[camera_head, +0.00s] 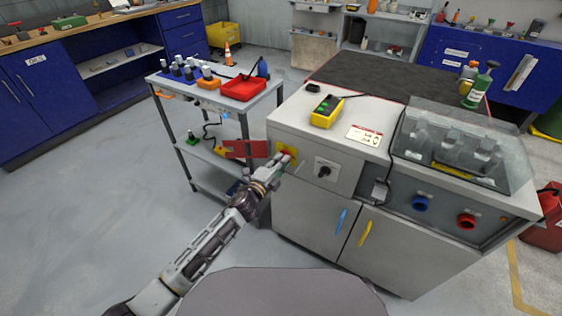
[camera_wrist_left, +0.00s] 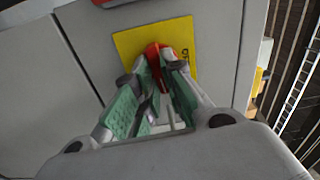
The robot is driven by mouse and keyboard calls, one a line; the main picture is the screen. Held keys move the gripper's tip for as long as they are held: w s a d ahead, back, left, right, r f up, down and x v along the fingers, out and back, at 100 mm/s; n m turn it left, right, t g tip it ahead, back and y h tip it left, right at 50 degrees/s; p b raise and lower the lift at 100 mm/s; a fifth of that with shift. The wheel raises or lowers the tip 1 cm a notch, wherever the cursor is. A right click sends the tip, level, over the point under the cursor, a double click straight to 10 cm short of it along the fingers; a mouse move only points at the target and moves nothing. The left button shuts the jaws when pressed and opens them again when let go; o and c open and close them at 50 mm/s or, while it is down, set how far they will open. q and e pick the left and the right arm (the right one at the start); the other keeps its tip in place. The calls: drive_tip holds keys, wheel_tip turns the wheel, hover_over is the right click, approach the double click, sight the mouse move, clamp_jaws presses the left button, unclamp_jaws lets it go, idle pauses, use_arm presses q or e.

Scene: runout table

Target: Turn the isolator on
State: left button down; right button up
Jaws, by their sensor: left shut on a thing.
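The isolator is a red handle (camera_wrist_left: 154,58) on a yellow plate (camera_wrist_left: 131,41), set in the grey front of the machine. In the head view the yellow plate (camera_head: 282,147) is at the machine's left end, partly covered by my gripper. My left gripper (camera_head: 284,161) reaches it from the front. In the wrist view its green-padded fingers (camera_wrist_left: 157,78) are closed on the red handle, one on each side. The handle stands nearly upright in that view, leaning slightly. The fingers hide part of it, and I cannot read its on or off marks. My right gripper is not in view.
A red panel (camera_head: 245,149) sticks out just left of the isolator. A black rotary switch (camera_head: 324,171) is to its right. A yellow button box (camera_head: 326,111) sits on the machine top. A trolley (camera_head: 185,126) with a red tray (camera_head: 242,88) stands to the left.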

use_arm(q)
drive_tip(key=shift+m, duration=0.5)
drive_tip(key=c, duration=1.5)
unclamp_jaws()
drive_tip(key=v, duration=1.2)
